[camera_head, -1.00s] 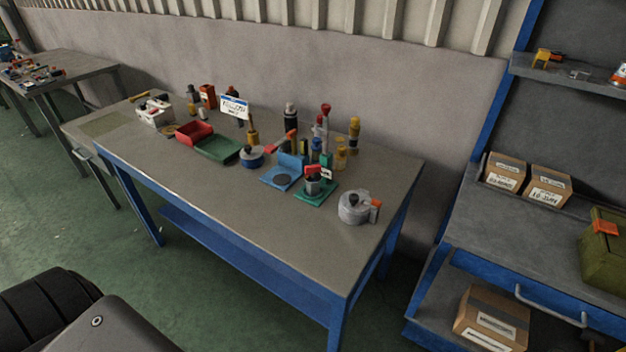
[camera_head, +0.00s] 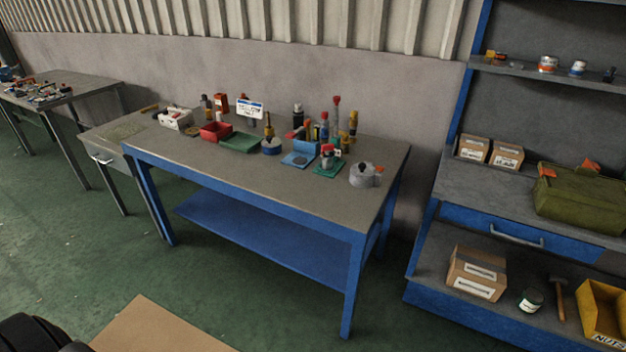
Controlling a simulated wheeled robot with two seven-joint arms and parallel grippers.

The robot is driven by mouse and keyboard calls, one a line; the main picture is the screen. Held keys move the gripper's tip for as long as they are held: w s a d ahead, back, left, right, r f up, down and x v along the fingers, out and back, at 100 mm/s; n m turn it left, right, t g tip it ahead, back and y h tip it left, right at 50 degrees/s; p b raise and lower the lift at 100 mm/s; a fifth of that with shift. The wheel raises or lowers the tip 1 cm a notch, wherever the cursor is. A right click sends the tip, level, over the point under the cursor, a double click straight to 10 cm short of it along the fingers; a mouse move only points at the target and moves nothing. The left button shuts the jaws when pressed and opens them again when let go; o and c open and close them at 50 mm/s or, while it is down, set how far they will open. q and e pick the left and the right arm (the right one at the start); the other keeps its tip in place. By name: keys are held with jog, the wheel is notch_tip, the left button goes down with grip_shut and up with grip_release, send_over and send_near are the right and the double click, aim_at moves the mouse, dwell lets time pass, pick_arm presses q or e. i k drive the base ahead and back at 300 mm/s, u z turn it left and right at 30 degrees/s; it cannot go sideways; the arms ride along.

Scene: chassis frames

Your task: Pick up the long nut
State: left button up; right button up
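I cannot make out a long nut in the head view. A yellow bin (camera_head: 606,312) labelled "NUTS" stands on the lower shelf at the far right, cut off by the picture's edge; no nut can be made out in it. The blue-framed workbench (camera_head: 290,190) in the middle carries several small tools and containers, too small to tell apart fully. Neither of my grippers is in view.
A shelf unit (camera_head: 400,292) on the right holds cardboard boxes (camera_head: 477,273), a hammer (camera_head: 558,298) and a green case (camera_head: 585,197). Another table (camera_head: 75,95) stands far left. A brown flat-topped object (camera_head: 160,328) is at the bottom.

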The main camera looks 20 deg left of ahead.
aim_at(327, 160)
jog(key=z, duration=1.05)
jog(key=i, duration=2.15)
jog(key=u, duration=1.25)
jog(key=i, duration=0.75)
jog(key=u, duration=0.8)
